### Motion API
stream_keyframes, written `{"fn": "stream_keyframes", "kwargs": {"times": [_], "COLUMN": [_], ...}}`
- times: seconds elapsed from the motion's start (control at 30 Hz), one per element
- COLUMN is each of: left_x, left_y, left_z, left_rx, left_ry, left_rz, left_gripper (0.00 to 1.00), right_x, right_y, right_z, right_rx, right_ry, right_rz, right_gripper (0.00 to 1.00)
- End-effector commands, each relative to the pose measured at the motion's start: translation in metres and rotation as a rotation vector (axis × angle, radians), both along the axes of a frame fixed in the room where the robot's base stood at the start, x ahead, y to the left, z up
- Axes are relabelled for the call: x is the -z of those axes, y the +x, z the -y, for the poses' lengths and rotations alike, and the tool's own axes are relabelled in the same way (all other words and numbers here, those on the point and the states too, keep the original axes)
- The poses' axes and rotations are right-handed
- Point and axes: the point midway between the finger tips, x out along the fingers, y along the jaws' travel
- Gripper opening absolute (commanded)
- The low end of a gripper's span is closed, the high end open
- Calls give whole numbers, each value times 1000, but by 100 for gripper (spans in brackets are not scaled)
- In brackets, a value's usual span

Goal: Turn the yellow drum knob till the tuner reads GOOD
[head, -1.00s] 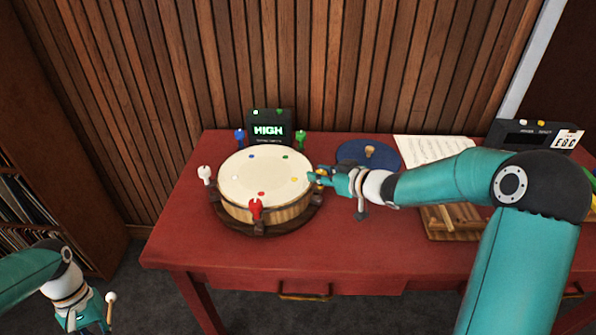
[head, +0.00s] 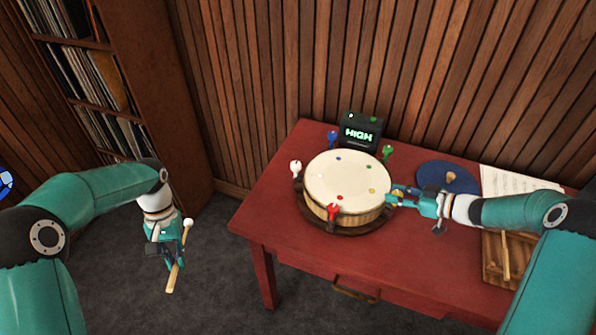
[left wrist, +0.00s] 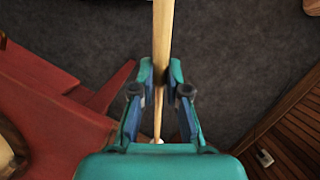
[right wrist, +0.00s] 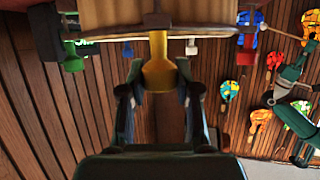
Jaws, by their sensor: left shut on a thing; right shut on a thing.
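The drum (head: 348,182) stands on the red table with coloured knobs around its rim. The tuner (head: 361,131) behind it reads HIGH in green. My right gripper (head: 392,197) is at the drum's right side, shut on the yellow knob (right wrist: 158,72), which shows between its fingers in the right wrist view. My left gripper (head: 178,254) is off the table to the left, over the floor. It is shut on a drumstick (left wrist: 163,45) with a pale round tip (head: 187,223).
The red knob (head: 333,211) and white knob (head: 296,168) are on the drum's front and left. A blue round mat (head: 432,178) and sheet music (head: 510,180) lie right of it. A record shelf (head: 150,70) stands back left. The table's front left is clear.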

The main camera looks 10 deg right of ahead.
Motion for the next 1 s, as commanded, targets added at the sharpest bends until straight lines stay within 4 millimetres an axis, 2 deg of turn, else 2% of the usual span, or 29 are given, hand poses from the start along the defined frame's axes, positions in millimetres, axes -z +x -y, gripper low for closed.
{"fn": "stream_keyframes", "kwargs": {"times": [0.53, 0.57, 0.7, 1.0], "left_x": [-5, -5, -5, -5], "left_y": [0, 0, 0, 0], "left_z": [0, 0, -1, -1], "left_rx": [-1, -1, -1, -1], "left_ry": [0, 0, 0, -1], "left_rz": [0, 0, 0, 0], "left_gripper": [0, 0, 0, 0], "right_x": [0, 0, 0, 0], "right_y": [1, 1, 1, 0], "right_z": [1, 1, 0, 0], "right_rx": [-34, -34, -34, -35], "right_ry": [-1, -1, -1, 0], "right_rz": [2, 2, 2, 2], "right_gripper": [0, 35, 57, 57]}}
